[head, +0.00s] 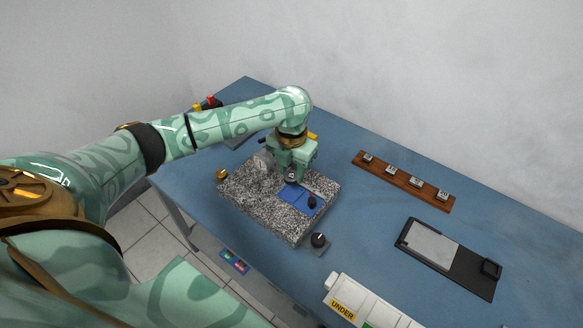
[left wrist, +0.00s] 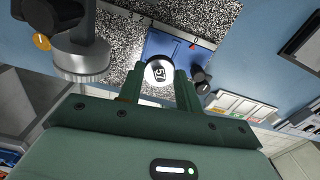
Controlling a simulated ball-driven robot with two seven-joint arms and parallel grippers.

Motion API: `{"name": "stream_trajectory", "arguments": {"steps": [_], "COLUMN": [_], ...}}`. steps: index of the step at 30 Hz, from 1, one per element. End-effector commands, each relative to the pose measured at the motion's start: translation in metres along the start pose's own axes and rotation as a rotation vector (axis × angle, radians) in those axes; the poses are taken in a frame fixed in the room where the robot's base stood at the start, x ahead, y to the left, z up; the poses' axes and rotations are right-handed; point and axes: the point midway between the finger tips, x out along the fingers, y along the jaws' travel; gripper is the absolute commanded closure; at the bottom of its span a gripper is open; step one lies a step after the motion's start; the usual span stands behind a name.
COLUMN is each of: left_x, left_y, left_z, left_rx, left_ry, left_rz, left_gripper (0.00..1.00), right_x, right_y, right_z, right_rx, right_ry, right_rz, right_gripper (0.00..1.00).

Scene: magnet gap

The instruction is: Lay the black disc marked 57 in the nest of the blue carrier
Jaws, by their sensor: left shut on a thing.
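My left gripper (head: 291,176) is shut on a small disc whose face reads 57 (left wrist: 159,72). In the left wrist view the disc sits between the two green fingertips (left wrist: 160,82), with a bright round area about its dark mark. The blue carrier (head: 296,200) lies on a speckled granite block, just below and in front of the gripper. It also shows behind the disc in the left wrist view (left wrist: 180,48). The carrier's nest is not clearly visible. My right gripper is out of view.
The granite block (head: 257,210) rests on the blue table (head: 370,215). A grey metal cylinder (left wrist: 82,60) stands close beside the gripper. A wooden rail (head: 405,181) with several small blocks, a black tray (head: 470,276) and a white box marked UNDER (head: 365,307) lie to the right.

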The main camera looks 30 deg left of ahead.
Motion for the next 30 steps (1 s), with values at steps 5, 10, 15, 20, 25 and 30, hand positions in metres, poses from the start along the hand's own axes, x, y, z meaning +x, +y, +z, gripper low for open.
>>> {"name": "stream_trajectory", "arguments": {"steps": [5, 10, 15, 20, 25, 30], "left_x": [-0.001, -0.002, 0.011, 0.027, 0.042, 0.052], "left_y": [0.000, 0.000, 0.000, 0.000, -0.001, -0.001], "left_z": [0.000, 0.001, 0.001, 0.001, 0.001, 0.001], "left_rx": [-0.001, 0.000, 0.003, 0.002, 0.004, 0.003], "left_ry": [-0.001, -0.002, -0.002, -0.001, -0.001, -0.001], "left_rz": [-0.001, -0.002, -0.003, -0.003, -0.002, -0.004], "left_gripper": [0.86, 0.86, 0.86, 0.86, 0.86, 0.86], "right_x": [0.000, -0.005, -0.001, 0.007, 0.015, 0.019], "right_y": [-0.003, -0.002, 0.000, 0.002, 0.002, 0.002], "right_z": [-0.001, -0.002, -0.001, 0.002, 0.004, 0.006], "right_rx": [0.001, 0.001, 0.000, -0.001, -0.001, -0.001], "right_ry": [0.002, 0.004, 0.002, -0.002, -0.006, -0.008], "right_rz": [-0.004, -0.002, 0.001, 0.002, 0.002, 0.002], "right_gripper": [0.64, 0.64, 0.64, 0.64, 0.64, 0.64]}}
